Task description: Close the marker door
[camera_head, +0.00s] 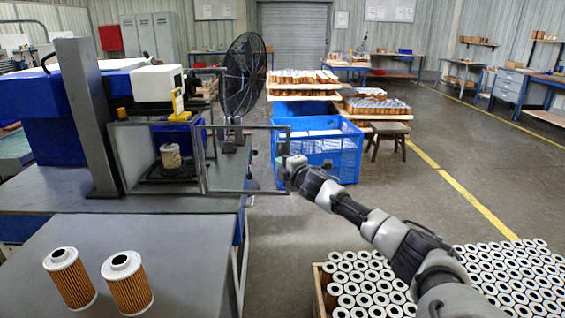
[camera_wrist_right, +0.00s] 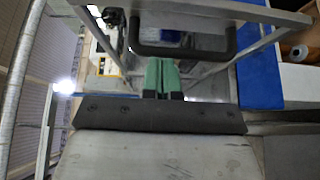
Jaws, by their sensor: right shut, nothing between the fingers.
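The marker door is a clear panel in a grey metal frame (camera_head: 245,127); it stands swung out to the right of the marking machine (camera_head: 153,84). A filter cartridge (camera_head: 171,156) stands inside the machine behind the other clear panel. My right gripper (camera_head: 287,163) is at the free right edge of the door. In the right wrist view its green fingers (camera_wrist_right: 162,76) are shut together and empty, close to the door's dark handle (camera_wrist_right: 182,50). I cannot tell whether they touch it. My left gripper is not in view.
Two orange filter cartridges (camera_head: 69,278) (camera_head: 127,283) stand on the grey table (camera_head: 190,240) in front. Blue crates (camera_head: 335,153) stand behind the door. A box of several cartridges (camera_head: 365,285) lies at lower right.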

